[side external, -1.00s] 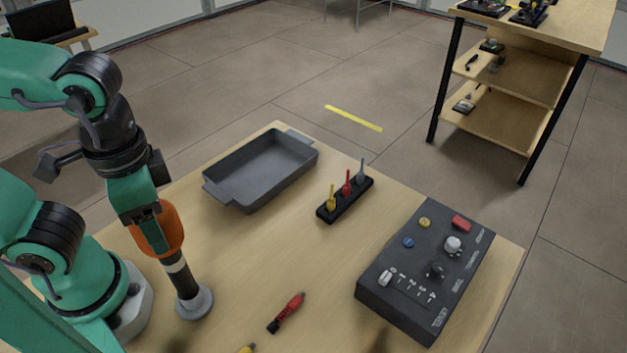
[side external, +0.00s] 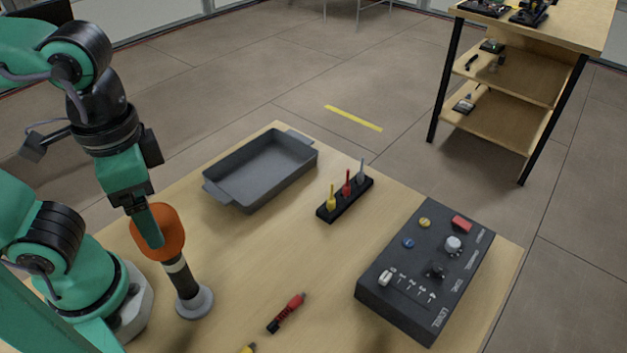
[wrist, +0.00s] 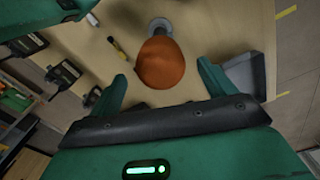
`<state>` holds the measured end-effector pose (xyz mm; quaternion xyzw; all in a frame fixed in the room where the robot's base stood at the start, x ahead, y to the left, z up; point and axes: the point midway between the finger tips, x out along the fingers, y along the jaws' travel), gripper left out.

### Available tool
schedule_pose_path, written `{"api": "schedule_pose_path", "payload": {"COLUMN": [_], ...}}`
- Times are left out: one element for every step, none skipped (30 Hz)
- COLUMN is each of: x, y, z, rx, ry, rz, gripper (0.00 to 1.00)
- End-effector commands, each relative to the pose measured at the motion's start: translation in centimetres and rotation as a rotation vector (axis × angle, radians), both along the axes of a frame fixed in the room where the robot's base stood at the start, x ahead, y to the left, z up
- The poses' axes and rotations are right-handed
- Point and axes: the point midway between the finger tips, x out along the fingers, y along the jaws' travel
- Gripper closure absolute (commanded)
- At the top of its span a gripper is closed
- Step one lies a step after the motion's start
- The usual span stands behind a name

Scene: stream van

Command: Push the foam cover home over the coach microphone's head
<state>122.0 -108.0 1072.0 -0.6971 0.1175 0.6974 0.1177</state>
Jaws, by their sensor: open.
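The orange foam cover (side external: 166,232) sits on the top end of the coach microphone (side external: 182,280), which stands upright and slightly tilted in the picture on a round grey base (side external: 194,302). How far down the cover sits on the head cannot be told, as the head is hidden inside it. My gripper (side external: 148,215) is just above and beside the cover in the side view, one finger in front of it. In the wrist view my gripper (wrist: 163,85) is open, with the cover (wrist: 161,63) beyond and between the fingertips.
A grey tray (side external: 213,193) lies behind on the table. A black holder (side external: 325,213) carries yellow, red and grey pieces. A dark control box (side external: 376,297) stands at the right. A red-and-black tool (side external: 288,312) lies at the front. The table between is clear.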

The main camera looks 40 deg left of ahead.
Motion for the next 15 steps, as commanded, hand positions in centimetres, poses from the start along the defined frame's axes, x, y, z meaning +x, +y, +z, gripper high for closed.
{"api": "schedule_pose_path", "payload": {"x": [0.1,0.0,0.0,0.0,0.0,0.0,0.0,0.0,0.0,0.0,0.0,0.0,0.0,0.0,0.0], "y": [-0.1,0.0,0.0,0.0,0.0,0.0,0.0,0.0,0.0,0.0,0.0,0.0,0.0,0.0,0.0], "z": [0.7,1.1,1.6,2.0,2.3,2.8,3.1,3.3,3.7,3.9,4.0,4.2,4.3,4.4,4.5], "rx": [-0.002,-0.002,-0.003,-0.002,-0.002,-0.002,-0.002,-0.002,-0.002,-0.001,0.0,-0.001,-0.001,-0.001,0.0], "ry": [-0.003,-0.003,-0.003,-0.003,-0.003,-0.003,-0.002,-0.002,-0.002,-0.001,-0.001,-0.001,-0.001,-0.001,-0.001], "rz": [0.0,0.0,0.0,0.0,0.0,0.0,0.0,0.0,0.0,0.0,0.0,0.0,0.0,0.0,0.0], "gripper": [0.17,0.17,0.17,0.17,0.17,0.17,0.17,0.17,0.17,0.17,0.17,0.17,0.17,0.17,0.17]}}
